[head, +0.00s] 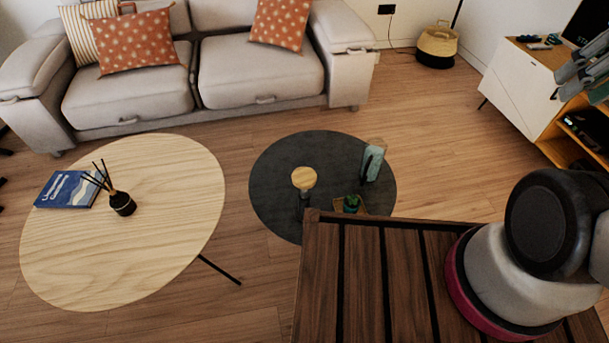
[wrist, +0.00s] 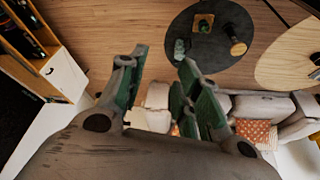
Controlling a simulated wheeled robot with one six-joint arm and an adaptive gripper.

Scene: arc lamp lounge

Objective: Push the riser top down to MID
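A small round light-wood disc (head: 304,178) on a short post, which looks like the riser top, stands on the dark round table (head: 275,150). It also shows in the wrist view (wrist: 238,48). A post shows below the disc; no MID mark is readable. My gripper (wrist: 163,58) is open and empty, its green-padded fingers apart. It is raised well away from the disc. In the head view, its fingers (head: 584,72) show at the upper right edge, partly cut off.
A teal glass vessel (head: 373,162) and a small plant (head: 350,203) on a little tray share the dark table. A larger wooden table (head: 150,235) with a book (head: 68,190) and reed diffuser (head: 122,204) is left. The sofa (head: 260,75) stands behind.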

